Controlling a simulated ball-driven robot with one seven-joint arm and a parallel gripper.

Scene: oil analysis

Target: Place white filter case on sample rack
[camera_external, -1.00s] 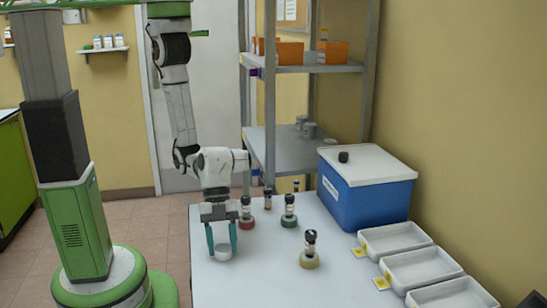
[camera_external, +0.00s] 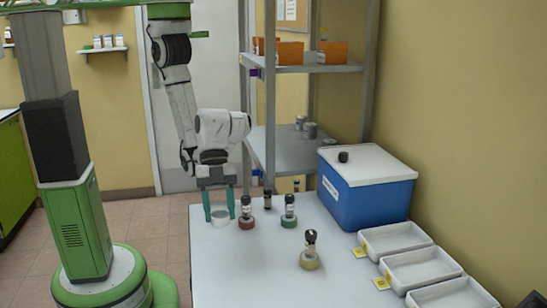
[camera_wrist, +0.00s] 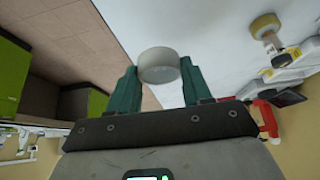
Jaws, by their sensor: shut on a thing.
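The white filter case (camera_external: 219,216) is a small round white piece. My gripper (camera_external: 219,213) is shut on it, with one green finger on each side. In the external view the case appears near the far left edge of the white table, seemingly lifted; the exact height is hard to tell. In the wrist view the case (camera_wrist: 158,65) sits between the fingertips of my gripper (camera_wrist: 158,73). A grey metal rack (camera_external: 271,115) with shelves stands behind the table, probably the sample rack. Grey round cases (camera_external: 309,131) sit on its lower shelf.
Black-capped bottles on a red ring (camera_external: 247,222), a green ring (camera_external: 289,221) and a yellow ring (camera_external: 309,262) stand on the table (camera_external: 240,280). A blue box (camera_external: 366,203) with a white lid and several white trays (camera_external: 397,238) are at right.

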